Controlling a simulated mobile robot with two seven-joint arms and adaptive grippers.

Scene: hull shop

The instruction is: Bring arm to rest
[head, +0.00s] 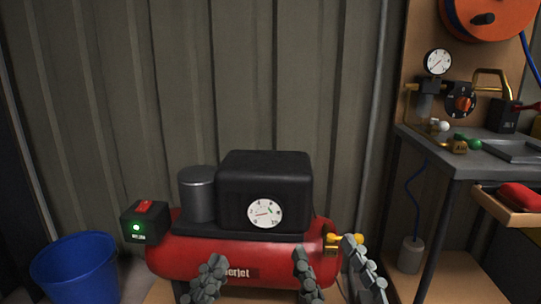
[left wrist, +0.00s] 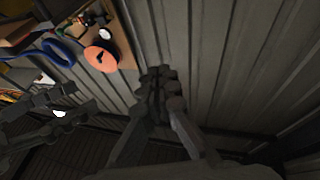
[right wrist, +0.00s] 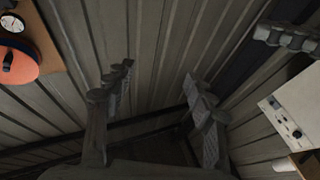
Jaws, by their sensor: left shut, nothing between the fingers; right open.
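My left gripper (head: 213,266) is low in the head view, in front of the left part of the red compressor. Its fingers are together with nothing between them, as the left wrist view (left wrist: 157,78) also shows. My right gripper (head: 327,250) is in front of the compressor's right end. Its fingers stand apart and empty, also in the right wrist view (right wrist: 157,74). Both grippers overlap the compressor in the head view; whether either touches it I cannot tell. The arms behind the grippers are mostly out of the head view.
The red compressor (head: 185,258) carries a black housing with a gauge and a switch box with a green light. A blue bucket (head: 75,268) stands at left. A workbench (head: 470,160) with tools and an open drawer stands at right. A ribbed wall (head: 150,100) is behind.

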